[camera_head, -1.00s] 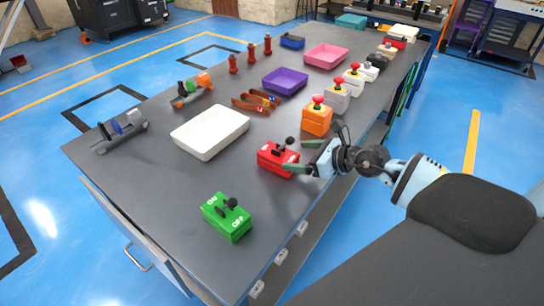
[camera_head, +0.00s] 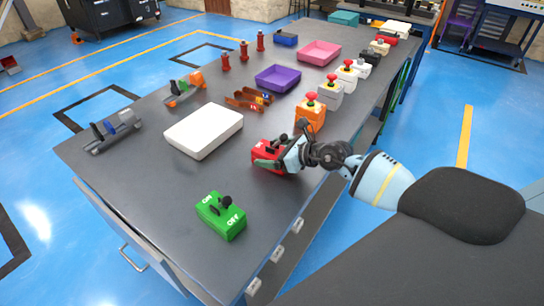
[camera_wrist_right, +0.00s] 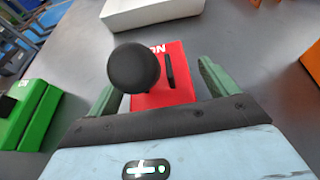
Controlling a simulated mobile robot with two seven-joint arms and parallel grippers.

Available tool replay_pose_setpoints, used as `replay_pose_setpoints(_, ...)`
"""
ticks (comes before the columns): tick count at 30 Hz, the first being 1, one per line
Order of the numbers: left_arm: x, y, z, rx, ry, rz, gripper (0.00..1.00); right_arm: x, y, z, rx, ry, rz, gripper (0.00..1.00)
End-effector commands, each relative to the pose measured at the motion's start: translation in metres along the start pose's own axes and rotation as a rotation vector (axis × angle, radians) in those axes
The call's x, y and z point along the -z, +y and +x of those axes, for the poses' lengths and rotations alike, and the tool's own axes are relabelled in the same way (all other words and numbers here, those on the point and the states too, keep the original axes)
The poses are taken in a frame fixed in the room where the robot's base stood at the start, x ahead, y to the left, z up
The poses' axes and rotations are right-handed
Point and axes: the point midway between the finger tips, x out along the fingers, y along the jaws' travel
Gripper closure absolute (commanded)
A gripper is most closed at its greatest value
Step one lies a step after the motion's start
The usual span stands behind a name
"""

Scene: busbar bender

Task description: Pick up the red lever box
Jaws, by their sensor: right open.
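The red lever box (camera_head: 262,157) sits on the grey table near its right edge, partly hidden by my right gripper in the head view. In the right wrist view the red lever box (camera_wrist_right: 172,85) lies between the two green fingers, with its black lever knob (camera_wrist_right: 134,68) close to the camera. My right gripper (camera_head: 277,160) is open, with its fingers on either side of the box; I cannot tell whether they touch it. My left gripper is not in view.
A green lever box (camera_head: 221,215) stands nearer the front edge. An orange button box (camera_head: 310,117) is just behind the red box, and a white tray (camera_head: 204,132) lies to its left. Bare table lies between the red and green boxes.

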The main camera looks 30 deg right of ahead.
Motion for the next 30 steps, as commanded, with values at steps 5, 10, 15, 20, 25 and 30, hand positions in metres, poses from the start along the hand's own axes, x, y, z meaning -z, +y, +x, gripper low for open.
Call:
replay_pose_setpoints(5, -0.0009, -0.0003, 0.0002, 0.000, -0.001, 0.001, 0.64, 0.0003, -0.0002, 0.0040, 0.001, 0.001, -0.001, 0.15)
replay_pose_setpoints(10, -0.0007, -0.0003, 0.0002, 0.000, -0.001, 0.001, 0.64, 0.0001, -0.0002, 0.0037, 0.001, 0.000, -0.001, 0.21)
replay_pose_setpoints(15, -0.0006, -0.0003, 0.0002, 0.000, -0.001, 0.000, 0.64, 0.0001, -0.0003, 0.0035, 0.001, 0.000, 0.000, 0.43)
replay_pose_setpoints(20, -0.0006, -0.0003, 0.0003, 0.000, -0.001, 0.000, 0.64, 0.0001, -0.0003, 0.0035, 0.001, 0.000, 0.000, 0.64)
replay_pose_setpoints(25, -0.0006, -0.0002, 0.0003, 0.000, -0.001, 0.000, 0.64, -0.0011, -0.0006, 0.0033, 0.001, -0.002, -0.001, 0.71)
replay_pose_setpoints(30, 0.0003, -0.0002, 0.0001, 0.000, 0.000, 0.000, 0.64, -0.0028, -0.0006, 0.0026, 0.001, -0.003, -0.001, 0.71)
